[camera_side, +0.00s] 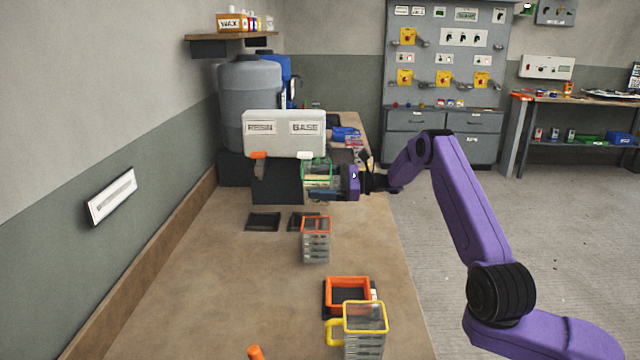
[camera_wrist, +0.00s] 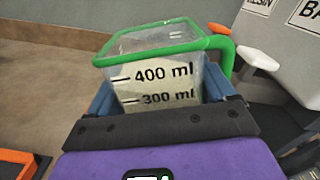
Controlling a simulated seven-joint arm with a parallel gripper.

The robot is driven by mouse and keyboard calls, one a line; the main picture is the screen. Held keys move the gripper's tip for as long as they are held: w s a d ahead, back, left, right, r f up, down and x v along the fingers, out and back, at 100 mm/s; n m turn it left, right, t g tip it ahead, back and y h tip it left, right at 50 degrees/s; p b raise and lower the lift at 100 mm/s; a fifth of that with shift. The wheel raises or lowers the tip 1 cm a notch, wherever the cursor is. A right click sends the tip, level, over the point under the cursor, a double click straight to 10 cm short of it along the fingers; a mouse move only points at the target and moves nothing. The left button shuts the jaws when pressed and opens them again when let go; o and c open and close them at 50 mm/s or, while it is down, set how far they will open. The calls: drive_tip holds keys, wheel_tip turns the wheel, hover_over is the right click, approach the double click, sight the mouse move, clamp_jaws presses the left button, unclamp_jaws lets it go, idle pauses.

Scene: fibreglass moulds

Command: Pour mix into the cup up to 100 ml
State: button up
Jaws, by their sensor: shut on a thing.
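A clear green-rimmed jug (camera_side: 317,165) with a green handle is held in my gripper (camera_side: 325,194), beneath the dispenser. In the wrist view the jug (camera_wrist: 165,75) sits between the blue fingers of my gripper (camera_wrist: 165,105), tilted slightly in the picture. Its marks read 400 ml and 300 ml. A pale cream content shows through its wall; its exact level is unclear. A small clear orange-rimmed cup (camera_side: 316,243) stands upright on the bench nearer the camera. It looks empty. A clear yellow-rimmed jug (camera_side: 365,335) with a yellow handle stands at the front.
The grey dispenser (camera_side: 285,133), labelled RESIN and BASE, has an orange and a white spout. Dark flat pads (camera_side: 263,221) lie before it. An orange square frame (camera_side: 348,293) lies behind the yellow-rimmed jug. The bench (camera_side: 200,290) is clear at left.

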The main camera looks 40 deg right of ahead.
drive_tip(key=shift+w+d+f+n, duration=0.1)
drive_tip(key=shift+f+n, duration=0.3)
drive_tip(key=shift+n, duration=0.65)
drive_tip(key=shift+s+f+n, duration=0.1)
drive_tip(key=shift+f+n, duration=0.25)
drive_tip(key=shift+n, duration=0.75)
drive_tip(key=shift+w+d+f+n, duration=0.1)
drive_tip(key=shift+f+n, duration=0.3)
drive_tip(key=shift+n, duration=0.65)
drive_tip(key=shift+a+r+n, duration=0.1)
drive_tip(key=shift+r+n, duration=0.2)
drive_tip(key=shift+n, duration=0.4)
idle(1.2)
drive_tip(key=m, duration=0.3)
drive_tip(key=r+m, duration=0.1)
drive_tip(key=m, duration=0.1)
drive_tip(key=shift+m, duration=0.4)
drive_tip(key=shift+r+m, duration=0.5)
drive_tip(key=shift+m, duration=0.7)
drive_tip(key=m, duration=0.1)
drive_tip(key=f+m, duration=0.1)
drive_tip(key=m, duration=0.2)
drive_tip(key=shift+s+a+f, duration=0.35)
drive_tip(key=shift+s, duration=0.05)
drive_tip(key=shift+r, duration=0.1)
